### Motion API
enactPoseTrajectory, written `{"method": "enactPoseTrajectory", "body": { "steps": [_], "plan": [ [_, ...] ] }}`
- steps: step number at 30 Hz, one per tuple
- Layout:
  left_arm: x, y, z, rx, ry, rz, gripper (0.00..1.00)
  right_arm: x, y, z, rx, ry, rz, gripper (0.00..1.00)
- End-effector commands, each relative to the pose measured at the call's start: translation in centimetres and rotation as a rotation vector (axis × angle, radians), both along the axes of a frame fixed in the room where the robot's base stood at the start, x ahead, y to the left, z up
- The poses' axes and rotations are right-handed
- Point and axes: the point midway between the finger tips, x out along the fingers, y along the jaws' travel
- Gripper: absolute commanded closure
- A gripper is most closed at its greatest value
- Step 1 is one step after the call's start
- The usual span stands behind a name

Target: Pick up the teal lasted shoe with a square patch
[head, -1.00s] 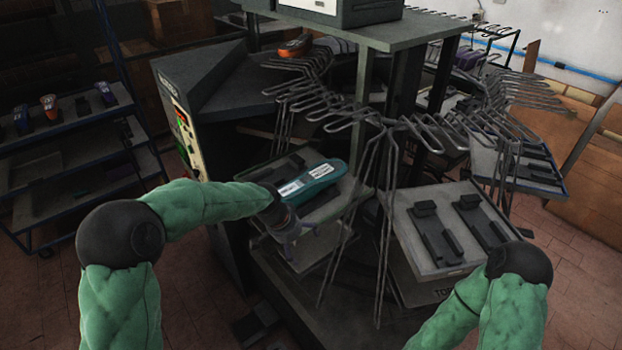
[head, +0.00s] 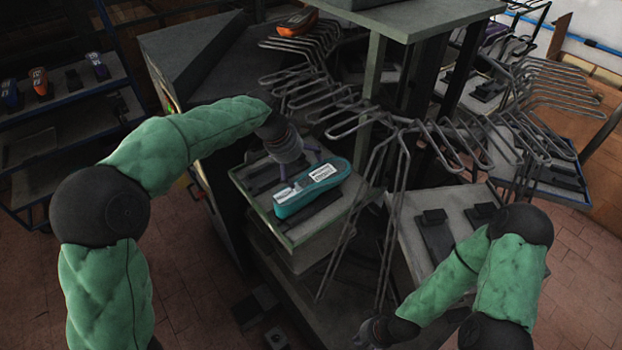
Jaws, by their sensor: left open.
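The teal lasted shoe (head: 335,187) lies sole-side toward the back right on a station tray (head: 287,236), with its toe pointing to the upper right. White label patches with dark print show on its upper face. My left gripper (head: 298,168) is open just behind and above the shoe's left part, pointing down over the tray; its fingertips are partly hard to make out. I cannot tell whether it touches the shoe. My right gripper (head: 370,335) is low at the bottom edge, away from the shoe, small and dark.
Bent metal wire racks (head: 420,140) stand close behind and right of the shoe. A second tray (head: 415,230) with dark blocks is at the right. An orange shoe (head: 297,20) lies at the back. A shelf cart (head: 60,120) with several shoes stands left.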

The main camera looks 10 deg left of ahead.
Motion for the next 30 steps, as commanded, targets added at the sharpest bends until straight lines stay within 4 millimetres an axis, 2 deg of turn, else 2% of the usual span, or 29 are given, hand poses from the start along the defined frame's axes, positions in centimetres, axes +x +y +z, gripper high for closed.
{"method": "enactPoseTrajectory", "body": {
  "steps": [6,14,24,30],
  "plan": [
    [0.8,-0.9,-3.2,0.001,0.004,-0.001,0.00,-0.1,0.0,0.0,0.000,0.001,0.000,1.00],
    [1.3,-1.4,-4.9,0.001,0.002,0.000,0.00,0.0,0.0,0.1,0.000,0.000,0.000,1.00],
    [2.1,-2.5,-8.9,0.001,0.003,-0.001,0.00,0.0,0.0,0.5,0.000,0.000,0.000,1.00],
    [2.3,-2.6,-9.4,0.000,0.000,0.001,0.00,0.0,0.0,0.5,0.000,0.000,0.000,1.00]
  ]
}}
